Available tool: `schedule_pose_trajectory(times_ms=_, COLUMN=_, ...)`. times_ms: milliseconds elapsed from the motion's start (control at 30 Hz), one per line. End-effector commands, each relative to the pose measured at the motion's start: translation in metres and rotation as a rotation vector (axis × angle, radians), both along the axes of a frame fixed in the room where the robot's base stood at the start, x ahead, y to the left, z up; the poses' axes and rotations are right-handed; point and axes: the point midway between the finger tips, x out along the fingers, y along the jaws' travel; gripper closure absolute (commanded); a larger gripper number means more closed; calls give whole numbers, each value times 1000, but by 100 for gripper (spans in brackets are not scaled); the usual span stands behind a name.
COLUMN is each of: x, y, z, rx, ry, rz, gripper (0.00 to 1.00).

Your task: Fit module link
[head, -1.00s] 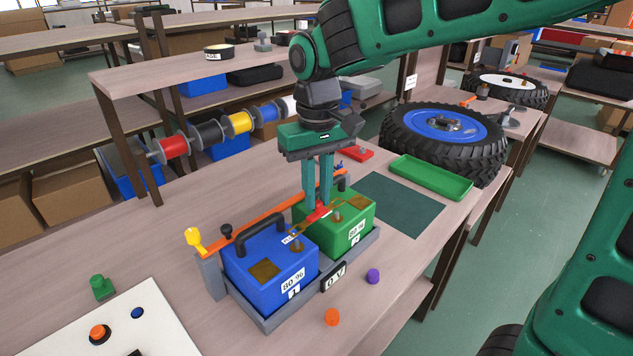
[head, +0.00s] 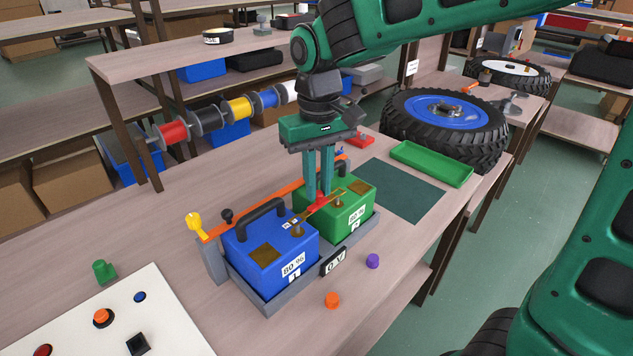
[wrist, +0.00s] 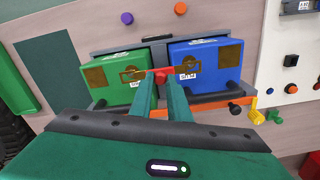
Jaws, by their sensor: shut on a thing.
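A blue module (head: 265,255) and a green module (head: 352,212) sit side by side in a grey tray (head: 262,301). The module link is a thin brass-coloured bar with a red grip (head: 319,203) at its middle. My gripper (head: 319,196) points down and is shut on the red grip. The link spans the gap between the modules, with an end over each top near the terminal posts. In the wrist view, the red grip (wrist: 162,76) is between my fingertips, with the green module (wrist: 112,76) left and the blue module (wrist: 205,62) right. I cannot tell whether the link ends are seated.
An orange bar (head: 245,217) with a yellow end piece (head: 195,225) runs behind the modules. Orange (head: 332,300) and purple (head: 373,261) caps stand in front. A green tray (head: 431,163) and dark mat (head: 400,190) lie right. A button panel (head: 160,313) is front left.

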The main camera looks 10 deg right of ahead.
Motion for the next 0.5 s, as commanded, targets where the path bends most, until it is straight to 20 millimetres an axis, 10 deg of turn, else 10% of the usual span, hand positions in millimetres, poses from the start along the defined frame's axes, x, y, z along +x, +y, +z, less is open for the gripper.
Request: schedule_pose_trajectory(times_ms=500, x=0, y=0, z=-8, rx=0, ry=0, rz=0, gripper=100)
